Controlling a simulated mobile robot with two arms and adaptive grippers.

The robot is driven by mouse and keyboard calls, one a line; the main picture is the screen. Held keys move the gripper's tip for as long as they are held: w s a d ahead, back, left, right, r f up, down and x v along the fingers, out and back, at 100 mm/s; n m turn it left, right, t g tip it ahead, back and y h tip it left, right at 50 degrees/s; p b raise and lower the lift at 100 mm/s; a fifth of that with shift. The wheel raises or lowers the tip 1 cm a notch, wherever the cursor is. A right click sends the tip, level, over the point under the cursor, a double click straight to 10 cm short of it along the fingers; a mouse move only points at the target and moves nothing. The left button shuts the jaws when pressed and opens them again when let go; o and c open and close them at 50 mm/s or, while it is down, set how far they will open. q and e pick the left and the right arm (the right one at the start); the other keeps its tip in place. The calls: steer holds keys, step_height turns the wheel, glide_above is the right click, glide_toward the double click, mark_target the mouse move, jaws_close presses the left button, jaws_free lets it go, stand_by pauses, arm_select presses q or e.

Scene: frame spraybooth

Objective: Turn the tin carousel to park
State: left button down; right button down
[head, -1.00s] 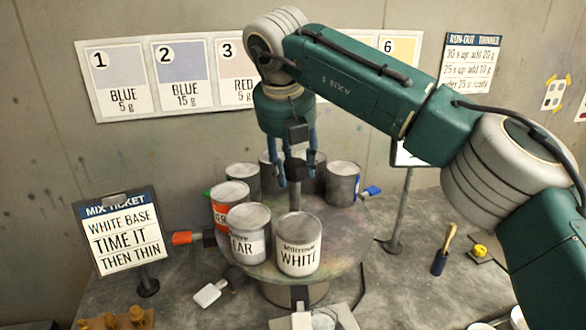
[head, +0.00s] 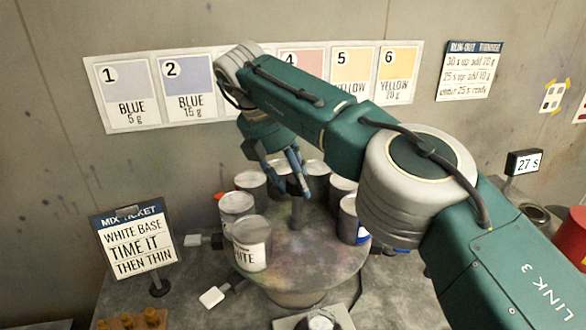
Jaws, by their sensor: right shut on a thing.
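The tin carousel (head: 310,252) is a round, paint-stained turntable with several tins around its rim and a dark centre post (head: 297,212). The tin labelled white (head: 251,244) stands at the front left. Another tin (head: 237,208) is behind it on the left, and a tin with a blue mark (head: 352,222) stands on the right, partly behind my right arm. My right gripper (head: 292,183) comes down from above, tilted, and is shut on the top of the centre post. The exact contact is partly hidden. My left gripper is not in view.
A mix ticket sign (head: 138,246) stands at the left. A white-ended tag (head: 213,296) lies by the turntable's front left. A pale device (head: 322,322) sits at the front. A timer sign (head: 524,163) stands at the right.

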steer(key=shift+w+d+r+m, duration=0.25)
steer(key=shift+d+r+m, duration=0.05)
steer(key=shift+d+r, duration=0.1)
steer(key=c, duration=1.1)
jaws_free()
steer(key=shift+f, duration=0.1)
steer(key=shift+s+d+f, duration=0.1)
steer(key=shift+d, duration=0.05)
steer(key=shift+s+a+f, duration=0.1)
steer(key=shift+a, duration=0.1)
